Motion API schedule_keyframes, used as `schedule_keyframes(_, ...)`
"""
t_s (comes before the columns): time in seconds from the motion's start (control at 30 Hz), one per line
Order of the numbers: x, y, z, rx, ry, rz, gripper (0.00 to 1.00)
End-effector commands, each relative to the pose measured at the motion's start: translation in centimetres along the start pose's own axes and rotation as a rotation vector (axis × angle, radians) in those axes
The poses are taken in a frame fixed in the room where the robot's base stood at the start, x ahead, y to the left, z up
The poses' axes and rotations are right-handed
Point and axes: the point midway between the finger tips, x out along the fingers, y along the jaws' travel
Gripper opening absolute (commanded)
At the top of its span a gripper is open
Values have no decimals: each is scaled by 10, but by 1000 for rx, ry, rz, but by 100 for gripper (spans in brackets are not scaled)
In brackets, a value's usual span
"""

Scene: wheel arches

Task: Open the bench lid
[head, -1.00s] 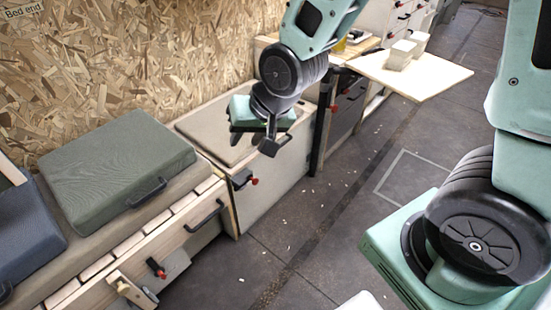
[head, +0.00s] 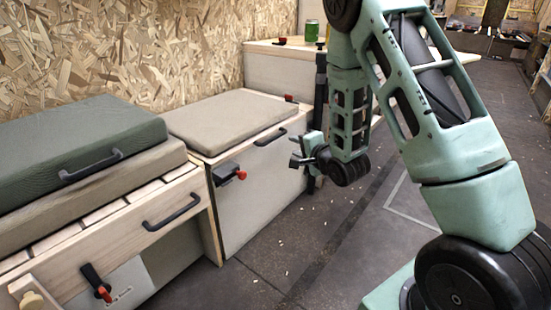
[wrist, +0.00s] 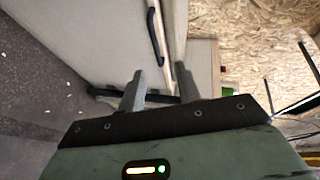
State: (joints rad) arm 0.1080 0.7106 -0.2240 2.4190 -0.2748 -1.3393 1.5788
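The bench lid (head: 225,122), with a beige cushion on top, is closed on its pale box. A black handle (head: 270,137) sits along its front edge; I also see a dark handle in the wrist view (wrist: 155,32). My gripper (head: 299,150) is in front of the box's right end, just right of the handle and apart from it. In the wrist view (wrist: 160,80) the two fingers stand apart with nothing held between them. A black latch with a red knob (head: 228,174) is on the box's front.
A bench with a dark green cushion (head: 75,145) and a drawer handle (head: 173,211) adjoins on the left. A black post (head: 320,100) stands at the box's right end. The chipboard wall (head: 150,45) is behind. The floor (head: 310,240) in front is mostly clear.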

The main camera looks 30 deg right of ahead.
Motion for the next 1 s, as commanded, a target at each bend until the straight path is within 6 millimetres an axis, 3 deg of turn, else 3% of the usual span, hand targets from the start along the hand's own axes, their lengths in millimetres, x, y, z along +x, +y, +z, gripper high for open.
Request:
schedule_keyframes(0.03, 4, 19, -4, 22, 8, -17, 34)
schedule_keyframes(0.1, 4, 24, -11, 47, 16, -40, 34)
schedule_keyframes(0.37, 16, 26, -16, 71, 18, -67, 34)
schedule_keyframes(1.0, 143, 20, -18, 67, 18, -65, 34)
